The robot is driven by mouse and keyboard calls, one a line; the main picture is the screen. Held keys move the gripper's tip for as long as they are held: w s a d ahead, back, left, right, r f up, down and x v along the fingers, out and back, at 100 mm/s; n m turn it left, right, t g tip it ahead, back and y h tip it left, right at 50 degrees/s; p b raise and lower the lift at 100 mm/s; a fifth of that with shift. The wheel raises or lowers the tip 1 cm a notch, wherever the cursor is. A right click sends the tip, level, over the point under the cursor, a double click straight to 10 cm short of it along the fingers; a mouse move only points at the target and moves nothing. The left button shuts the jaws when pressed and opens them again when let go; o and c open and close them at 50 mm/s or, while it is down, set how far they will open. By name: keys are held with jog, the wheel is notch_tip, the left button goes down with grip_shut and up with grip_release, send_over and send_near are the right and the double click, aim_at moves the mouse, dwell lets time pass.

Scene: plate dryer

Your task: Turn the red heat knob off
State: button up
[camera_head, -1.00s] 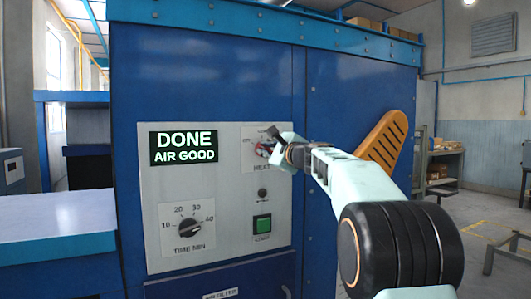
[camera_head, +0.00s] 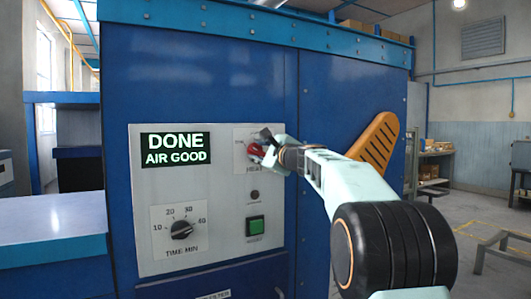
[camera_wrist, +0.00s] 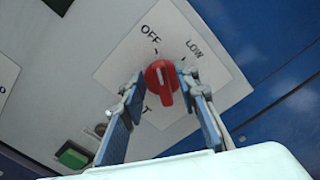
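The red heat knob (camera_head: 256,152) is on the white control panel (camera_head: 207,252), at its upper right. In the wrist view the round knob (camera_wrist: 162,79) has a raised grip bar that runs down the picture. OFF is printed above it and LOW at its upper right. I cannot tell which label it points to. My gripper (camera_wrist: 161,74) is open, with one finger on each side of the knob. I cannot tell whether either finger touches it. In the head view my gripper (camera_head: 270,144) partly covers the knob and its label.
A display (camera_head: 175,149) reads DONE, AIR GOOD. A black timer dial (camera_head: 181,229) is at lower left and a green button (camera_head: 254,225) is below the heat knob. An orange slotted handle (camera_head: 374,141) is right of the panel, behind my arm.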

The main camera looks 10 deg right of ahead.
jog(key=v, duration=1.1)
jog(key=shift+s, duration=0.35)
jog(key=shift+r, duration=0.2)
